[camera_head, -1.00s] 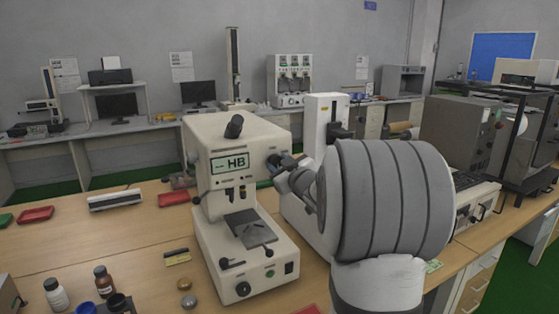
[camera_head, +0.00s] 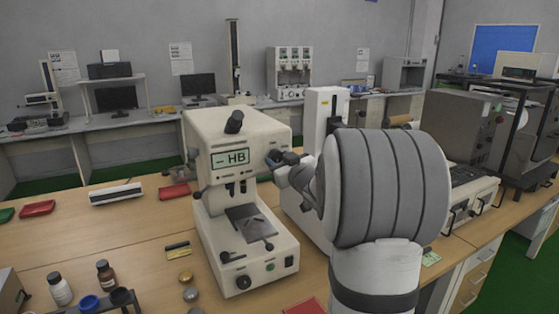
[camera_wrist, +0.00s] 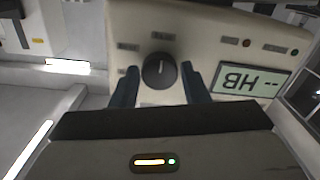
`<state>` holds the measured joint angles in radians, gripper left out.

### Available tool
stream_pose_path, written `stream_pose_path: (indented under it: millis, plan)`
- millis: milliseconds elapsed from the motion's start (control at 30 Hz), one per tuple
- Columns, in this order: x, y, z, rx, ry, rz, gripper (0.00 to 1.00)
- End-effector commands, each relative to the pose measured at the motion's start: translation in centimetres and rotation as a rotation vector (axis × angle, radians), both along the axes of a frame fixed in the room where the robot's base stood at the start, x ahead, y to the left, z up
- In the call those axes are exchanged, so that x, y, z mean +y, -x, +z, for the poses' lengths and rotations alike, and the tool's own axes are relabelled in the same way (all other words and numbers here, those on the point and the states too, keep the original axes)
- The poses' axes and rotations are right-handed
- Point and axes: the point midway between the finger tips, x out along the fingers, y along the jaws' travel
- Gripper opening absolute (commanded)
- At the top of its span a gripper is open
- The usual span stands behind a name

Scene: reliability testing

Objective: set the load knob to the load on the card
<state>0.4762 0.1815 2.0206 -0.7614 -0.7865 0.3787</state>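The cream hardness tester (camera_head: 235,195) stands on the wooden bench, its display (camera_head: 230,158) reading "-- HB". In the wrist view the display (camera_wrist: 247,81) appears upside down. My gripper (camera_wrist: 160,70) is open, one dark finger on each side of the knob, with gaps visible. In the head view my gripper (camera_head: 279,158) is at the tester's right side and hides the knob. I cannot make out a load card for certain.
A small yellow-and-black item (camera_head: 178,250) and round metal pieces (camera_head: 186,277) lie left of the tester. Bottles (camera_head: 106,276) stand at the front left. A white instrument (camera_head: 318,130) stands close behind my arm. The bench's left middle is mostly clear.

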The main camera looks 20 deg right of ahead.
Motion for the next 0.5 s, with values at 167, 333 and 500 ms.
stream_pose_path:
  millis: [167,333,500]
  plan:
    - [-0.01,-0.01,0.09,-0.002,0.001,0.0,0.56]
    - [-0.02,-0.01,0.15,-0.003,0.001,0.0,0.57]
    - [-0.07,0.63,0.16,-0.003,0.001,-0.001,0.57]
